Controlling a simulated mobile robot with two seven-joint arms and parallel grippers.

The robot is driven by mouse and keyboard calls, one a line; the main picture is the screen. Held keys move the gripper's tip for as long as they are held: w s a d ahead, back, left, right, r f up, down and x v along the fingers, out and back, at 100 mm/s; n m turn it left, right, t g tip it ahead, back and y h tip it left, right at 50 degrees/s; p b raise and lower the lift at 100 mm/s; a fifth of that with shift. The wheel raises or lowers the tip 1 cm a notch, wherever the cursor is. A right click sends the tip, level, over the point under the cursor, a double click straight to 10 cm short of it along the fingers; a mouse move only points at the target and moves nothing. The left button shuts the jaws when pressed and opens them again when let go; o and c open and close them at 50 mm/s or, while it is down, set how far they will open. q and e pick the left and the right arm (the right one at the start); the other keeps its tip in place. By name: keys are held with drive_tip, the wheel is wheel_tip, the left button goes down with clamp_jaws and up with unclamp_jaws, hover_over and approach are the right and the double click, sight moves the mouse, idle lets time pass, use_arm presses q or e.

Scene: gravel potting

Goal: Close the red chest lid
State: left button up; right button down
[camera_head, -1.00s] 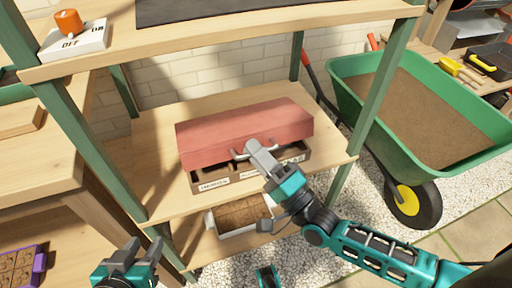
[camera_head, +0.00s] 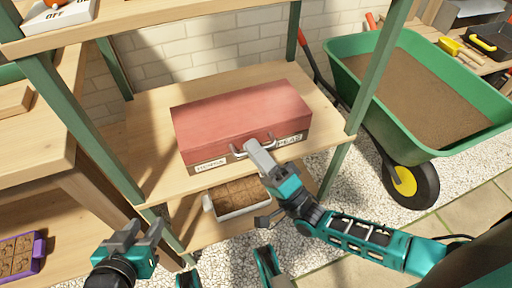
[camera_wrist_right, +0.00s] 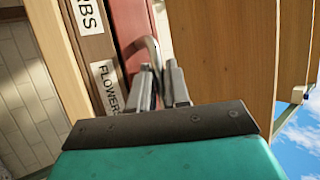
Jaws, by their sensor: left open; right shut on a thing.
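The red chest lid (camera_head: 240,112) lies down over the wooden chest box (camera_head: 208,165) on the middle shelf. The lid looks level, with only a narrow strip of the labelled box front showing below it. A metal handle (camera_head: 252,148) is on the lid's front. My right gripper (camera_head: 258,152) is shut on this handle; the right wrist view also shows the fingers (camera_wrist_right: 162,85) at the handle, near the box labels. My left gripper (camera_head: 138,236) is open and empty at the lower left, apart from the chest. Whether the lid fully touches the box rim is hard to tell.
A white tray of soil (camera_head: 236,198) sits on the shelf below. Green posts (camera_head: 370,70) flank the shelf. A green wheelbarrow (camera_head: 425,90) stands at the right. A purple tray (camera_head: 38,250) is at the lower left. The shelf left of the chest is clear.

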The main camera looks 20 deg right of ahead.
drive_tip(key=shift+w+f+h, duration=0.1)
drive_tip(key=shift+f+h, duration=0.2)
drive_tip(key=shift+f, duration=0.1)
drive_tip(key=c, duration=1.4)
unclamp_jaws()
drive_tip(key=shift+r, duration=0.1)
drive_tip(key=shift+c, duration=0.2)
drive_tip(key=shift+s+d+f, duration=0.15)
drive_tip(key=shift+s+f, duration=0.1)
use_arm(q)
drive_tip(key=shift+s+a+r+p, duration=0.15)
drive_tip(key=shift+a+r+p, duration=0.25)
drive_tip(key=shift+p, duration=0.8)
use_arm(e)
drive_tip(key=s+d, duration=0.6)
drive_tip(key=s, duration=0.6)
drive_tip(key=shift+s+d+f, duration=0.3)
drive_tip(key=shift+d, duration=0.05)
